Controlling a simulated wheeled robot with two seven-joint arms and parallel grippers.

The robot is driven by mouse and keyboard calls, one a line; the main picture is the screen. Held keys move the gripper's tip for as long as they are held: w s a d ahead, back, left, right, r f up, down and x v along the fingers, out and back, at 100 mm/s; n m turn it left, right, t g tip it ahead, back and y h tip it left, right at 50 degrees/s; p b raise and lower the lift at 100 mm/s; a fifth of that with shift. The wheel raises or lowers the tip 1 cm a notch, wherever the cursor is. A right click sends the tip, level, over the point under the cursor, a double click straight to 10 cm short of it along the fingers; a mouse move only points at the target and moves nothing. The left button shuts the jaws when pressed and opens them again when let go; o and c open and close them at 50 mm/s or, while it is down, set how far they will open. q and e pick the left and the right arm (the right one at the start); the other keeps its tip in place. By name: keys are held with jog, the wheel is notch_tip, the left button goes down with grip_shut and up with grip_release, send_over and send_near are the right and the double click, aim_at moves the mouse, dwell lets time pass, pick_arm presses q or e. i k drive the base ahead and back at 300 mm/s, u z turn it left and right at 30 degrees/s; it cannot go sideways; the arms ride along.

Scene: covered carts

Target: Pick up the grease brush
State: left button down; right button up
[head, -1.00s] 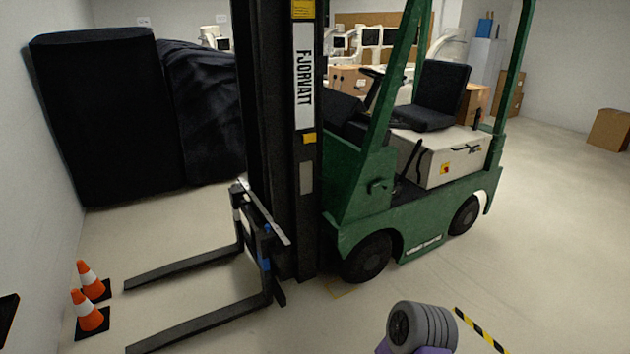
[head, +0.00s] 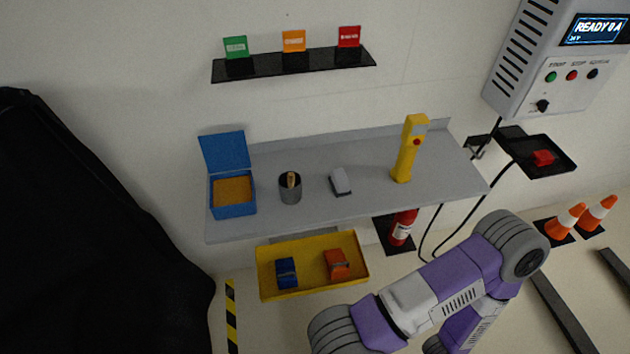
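A grey cup (head: 290,192) stands on the grey wall shelf (head: 370,195). A short tan piece (head: 292,179) sticks out of its top; it may be the grease brush, but most of it is hidden in the cup. A small white and dark block (head: 340,182) lies on the shelf to the right of the cup, and I cannot tell if it is a brush. A purple and grey arm of mine crosses the lower right, below the shelf. Neither of my grippers shows.
An open blue box (head: 233,208) stands left of the cup, and a yellow handheld device (head: 407,150) stands to the right. A yellow tray (head: 312,285) sits below the shelf.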

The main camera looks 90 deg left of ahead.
aim_at(290, 176)
jog(key=u, duration=3.2)
jog(key=k, duration=0.5)
jog(key=u, duration=1.05)
jog(key=i, duration=0.75)
jog(key=z, duration=0.15)
